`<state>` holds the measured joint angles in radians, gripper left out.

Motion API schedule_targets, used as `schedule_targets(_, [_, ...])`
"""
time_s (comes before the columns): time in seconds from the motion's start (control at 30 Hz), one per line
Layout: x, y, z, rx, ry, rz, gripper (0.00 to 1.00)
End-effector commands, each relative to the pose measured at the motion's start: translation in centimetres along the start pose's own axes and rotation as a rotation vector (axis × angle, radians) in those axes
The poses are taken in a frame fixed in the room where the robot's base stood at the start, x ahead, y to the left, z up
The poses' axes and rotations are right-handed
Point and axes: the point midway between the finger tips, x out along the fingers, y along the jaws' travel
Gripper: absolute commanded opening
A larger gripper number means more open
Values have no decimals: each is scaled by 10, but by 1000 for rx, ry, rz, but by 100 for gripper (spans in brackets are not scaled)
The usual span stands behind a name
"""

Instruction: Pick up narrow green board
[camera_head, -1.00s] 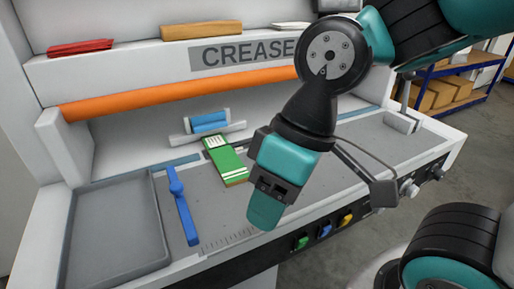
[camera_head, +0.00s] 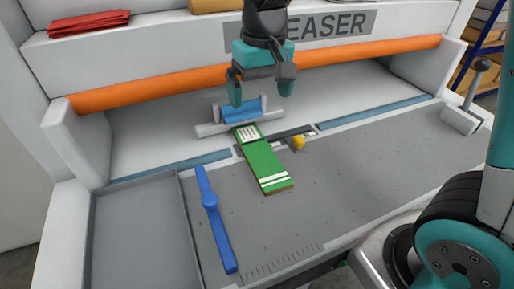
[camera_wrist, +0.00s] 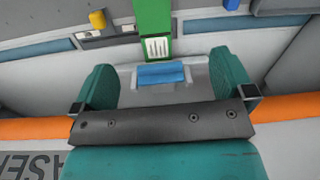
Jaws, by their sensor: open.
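The narrow green board (camera_head: 264,162) lies on the grey bed of the creaser, with white stripes at its near end and a white printed patch at its far end. Its far end is by a blue roller piece (camera_head: 236,112) in a light grey holder. My gripper (camera_head: 260,92) is open and empty, fingers pointing down, above and just behind the board's far end. In the wrist view the board (camera_wrist: 153,18) enters at the top, beyond the two teal fingers (camera_wrist: 162,85), with the blue piece (camera_wrist: 160,73) between them in the picture.
An orange roller (camera_head: 150,88) spans behind. A yellow knob (camera_head: 298,142) sits close to the board's right. The bed is clear further right.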

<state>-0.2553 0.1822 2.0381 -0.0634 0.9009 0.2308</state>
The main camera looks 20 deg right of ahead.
Motion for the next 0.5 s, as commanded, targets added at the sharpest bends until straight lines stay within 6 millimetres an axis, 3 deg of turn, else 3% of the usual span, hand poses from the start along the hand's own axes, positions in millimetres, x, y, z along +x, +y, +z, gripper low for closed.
schedule_targets(0.03, [1, 5, -12, 39, -6, 19, 100])
schedule_targets(0.13, [9, 10, -23, 87, -13, 41, 100])
schedule_targets(0.27, [31, 12, -23, 95, -17, 46, 100])
schedule_targets(0.5, [86, 13, -22, 90, -17, 45, 100])
